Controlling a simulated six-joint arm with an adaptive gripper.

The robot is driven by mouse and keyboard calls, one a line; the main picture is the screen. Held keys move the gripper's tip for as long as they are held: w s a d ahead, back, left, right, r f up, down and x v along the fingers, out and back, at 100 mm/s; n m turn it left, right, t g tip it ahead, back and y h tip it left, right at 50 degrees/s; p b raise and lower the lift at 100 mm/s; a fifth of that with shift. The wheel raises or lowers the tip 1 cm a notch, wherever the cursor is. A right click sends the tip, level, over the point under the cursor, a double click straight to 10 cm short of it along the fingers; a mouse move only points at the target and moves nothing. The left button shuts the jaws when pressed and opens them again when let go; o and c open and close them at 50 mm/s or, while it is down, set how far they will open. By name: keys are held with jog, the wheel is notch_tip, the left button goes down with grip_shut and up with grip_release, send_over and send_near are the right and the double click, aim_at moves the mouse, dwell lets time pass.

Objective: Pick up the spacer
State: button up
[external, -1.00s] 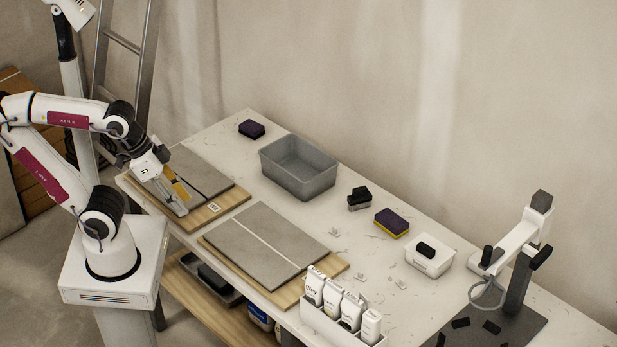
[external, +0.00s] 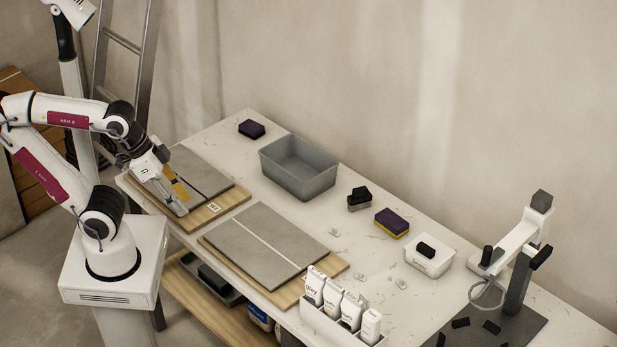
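Several small pale clear pieces that may be the spacers lie on the white bench: one (external: 334,232) beside the right tile board, others (external: 360,277) (external: 401,284) further toward the front right. They are too small to identify surely. My gripper (external: 180,203) points down over the left tile board (external: 226,203), low at the grey tile (external: 205,175) with a dark joint line. A yellow-orange strip shows beside its grey finger part; I cannot tell whether it is held. The fingertips are too small to show whether they are open, and anything between them is hidden.
A second tile board (external: 265,245) with a pale joint lies to the right. Behind are a grey bin (external: 300,170) and sponges (external: 391,223). A white tub (external: 431,256), a caddy of bottles (external: 340,318) and a stand (external: 517,270) occupy the right side.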

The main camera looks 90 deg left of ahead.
dwell(0.8)
jog(key=w+a+f+n+g, duration=0.1)
jog(key=w+a+f+n, duration=0.1)
jog(key=w+a+f, duration=0.4)
jog(key=w+a+f+n+g+y, duration=0.1)
jog(key=w+a+f+n+g, duration=0.1)
jog(key=w+a+f, duration=0.4)
jog(key=w+a+f+n+g+y, duration=0.1)
jog(key=w+a+f, duration=0.6)
jog(key=w, duration=0.8)
jog(key=shift+w+f+n+g, duration=0.1)
jog(key=shift+f+n+g, duration=0.15)
jog(key=shift+f, duration=0.7)
jog(key=shift+w+f+n+g, duration=0.15)
jog(key=shift+f+n, duration=0.2)
jog(key=shift+f, duration=0.6)
jog(key=shift+n+t+y, duration=0.3)
jog(key=shift+n+y, duration=0.1)
jog(key=shift+n, duration=0.1)
jog(key=w, duration=0.1)
jog(key=w+a+f, duration=0.1)
jog(key=w+a, duration=0.1)
jog(key=shift+w+f, duration=0.35)
jog(key=shift+w, duration=0.05)
jog(key=n+t, duration=0.1)
send_near(335, 231)
jog(key=s, duration=0.1)
jog(key=shift+w+a+n+t+y, duration=0.25)
jog(key=shift+w+n+t+y, duration=0.1)
jog(key=shift+n, duration=0.35)
